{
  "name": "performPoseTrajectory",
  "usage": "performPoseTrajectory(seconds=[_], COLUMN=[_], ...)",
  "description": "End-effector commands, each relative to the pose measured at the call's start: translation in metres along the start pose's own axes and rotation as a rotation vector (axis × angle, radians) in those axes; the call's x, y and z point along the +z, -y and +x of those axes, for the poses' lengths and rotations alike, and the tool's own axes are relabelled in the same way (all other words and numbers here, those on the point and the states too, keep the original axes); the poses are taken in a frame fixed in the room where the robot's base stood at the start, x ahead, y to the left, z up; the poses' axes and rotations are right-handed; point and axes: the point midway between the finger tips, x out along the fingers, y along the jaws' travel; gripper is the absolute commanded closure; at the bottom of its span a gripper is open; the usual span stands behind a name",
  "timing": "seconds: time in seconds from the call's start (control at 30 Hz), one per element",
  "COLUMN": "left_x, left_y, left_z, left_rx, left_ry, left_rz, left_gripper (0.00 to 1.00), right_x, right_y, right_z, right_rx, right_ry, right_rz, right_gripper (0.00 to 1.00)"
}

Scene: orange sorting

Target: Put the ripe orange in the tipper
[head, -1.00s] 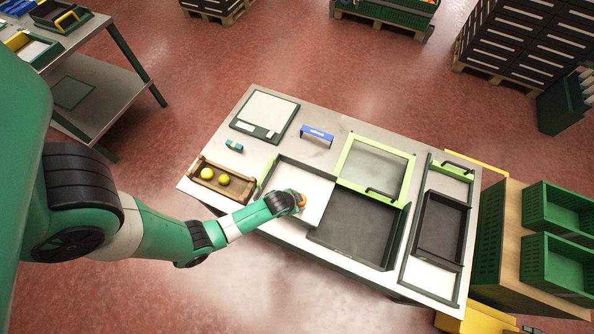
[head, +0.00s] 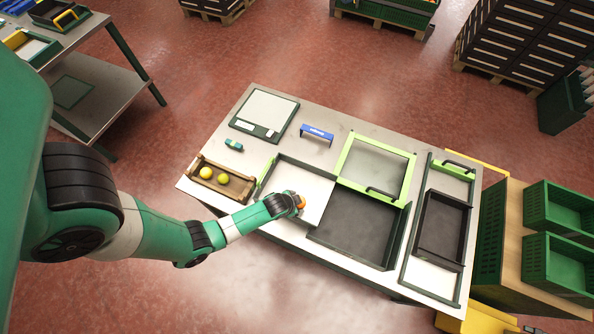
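Which container is the tipper is not clear from this view. My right gripper is not in view.
A black-floored tray (head: 352,226) adjoins the white section, with a bright green frame (head: 378,144) behind it. A dark-framed tray (head: 433,270) stands at right. A scale (head: 268,108), blue stand (head: 317,132) and small green box (head: 234,145) sit at the back left.

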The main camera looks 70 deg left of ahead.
Motion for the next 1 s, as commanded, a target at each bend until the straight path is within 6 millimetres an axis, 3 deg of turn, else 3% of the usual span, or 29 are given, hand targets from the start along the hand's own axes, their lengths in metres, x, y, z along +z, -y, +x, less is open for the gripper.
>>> performPoseTrajectory(seconds=[0.3,0.4,0.57,1.0], left_x=[-0.003,-0.003,-0.001,-0.004], left_y=[0.002,0.002,0.001,0.000], left_z=[-0.085,-0.102,-0.112,-0.111], left_rx=[0.001,0.001,0.000,0.000], left_ry=[0.001,0.001,0.002,-0.007], left_rz=[0.002,0.002,0.001,-0.001], left_gripper=[0.21,0.21,0.21,0.21], right_x=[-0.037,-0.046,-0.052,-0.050], right_y=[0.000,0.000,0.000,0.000], right_z=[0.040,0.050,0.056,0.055], right_rx=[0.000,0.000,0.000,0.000], right_ry=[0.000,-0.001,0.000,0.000], right_rz=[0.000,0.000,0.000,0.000], right_gripper=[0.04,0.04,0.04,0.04])
